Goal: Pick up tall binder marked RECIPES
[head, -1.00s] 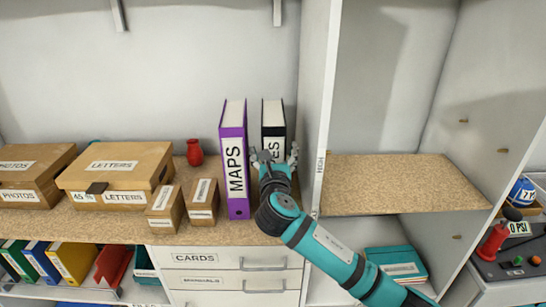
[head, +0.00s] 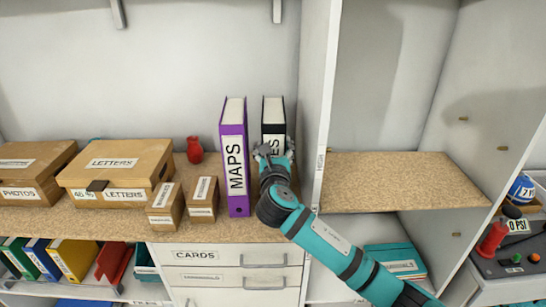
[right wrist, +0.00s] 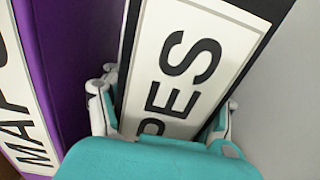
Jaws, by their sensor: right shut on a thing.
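The black binder (head: 273,112) stands upright on the shelf beside the divider panel. Its white label shows only the ending "ES" in the head view; in the right wrist view the label (right wrist: 190,75) shows "PES", and the rest is hidden behind my gripper. My right gripper (head: 272,151) is shut on this binder, with one finger on each side of its spine; the fingers also show in the right wrist view (right wrist: 165,105). My left gripper is not in view.
A purple MAPS binder (head: 234,158) stands close to the left of the black one. The white divider panel (head: 318,110) rises close on the right. The right compartment's shelf (head: 395,185) is empty.

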